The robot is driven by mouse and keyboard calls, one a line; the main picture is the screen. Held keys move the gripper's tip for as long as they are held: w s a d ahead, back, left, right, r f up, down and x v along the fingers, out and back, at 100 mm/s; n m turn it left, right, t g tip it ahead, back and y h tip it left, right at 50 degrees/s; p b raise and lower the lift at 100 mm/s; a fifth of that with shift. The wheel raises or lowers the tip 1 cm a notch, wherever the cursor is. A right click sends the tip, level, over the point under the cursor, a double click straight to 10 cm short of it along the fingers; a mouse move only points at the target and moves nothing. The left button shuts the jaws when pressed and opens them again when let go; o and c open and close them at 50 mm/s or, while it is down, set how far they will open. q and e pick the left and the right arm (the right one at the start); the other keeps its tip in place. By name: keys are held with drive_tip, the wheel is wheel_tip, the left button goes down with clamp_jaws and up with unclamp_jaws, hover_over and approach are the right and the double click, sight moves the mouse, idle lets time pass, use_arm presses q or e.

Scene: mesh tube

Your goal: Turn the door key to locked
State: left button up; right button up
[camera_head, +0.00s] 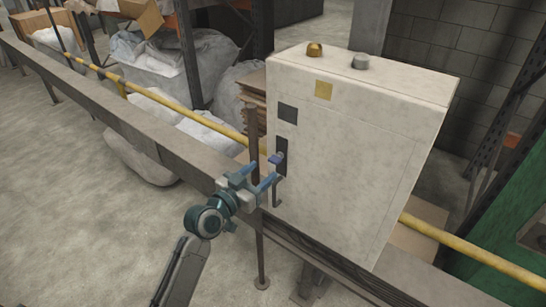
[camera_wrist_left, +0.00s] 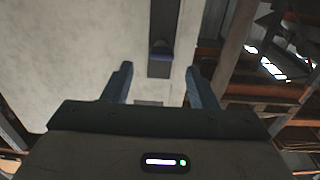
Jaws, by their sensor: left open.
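A pale cabinet (camera_head: 350,150) stands at the centre right in the head view. On its left part is a dark upright lock plate (camera_head: 281,168) with a small blue key (camera_head: 276,158) sticking out. In the left wrist view the key (camera_wrist_left: 161,52) shows as a dark blue piece on the lock plate (camera_wrist_left: 162,20). My left gripper (camera_head: 262,173) is open and empty, just in front of the cabinet and a little below the key. In the left wrist view the key lies beyond and between the two fingertips (camera_wrist_left: 159,68), apart from both. My right gripper is not in view.
A dark handle (camera_head: 277,192) hangs below the lock plate, close to my gripper. A brown rail (camera_head: 110,115) and a yellow pipe (camera_head: 180,112) run across in front of and behind the cabinet. Filled bags (camera_head: 150,65) lie at the back left.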

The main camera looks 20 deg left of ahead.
sight(274, 159)
use_arm(q)
drive_tip(key=p+x, duration=0.1)
drive_tip(key=x, duration=0.5)
drive_tip(key=shift+a, duration=0.2)
drive_tip(key=shift+w+d, duration=0.25)
drive_tip(key=shift+w, duration=0.3)
drive_tip(key=c, duration=1)
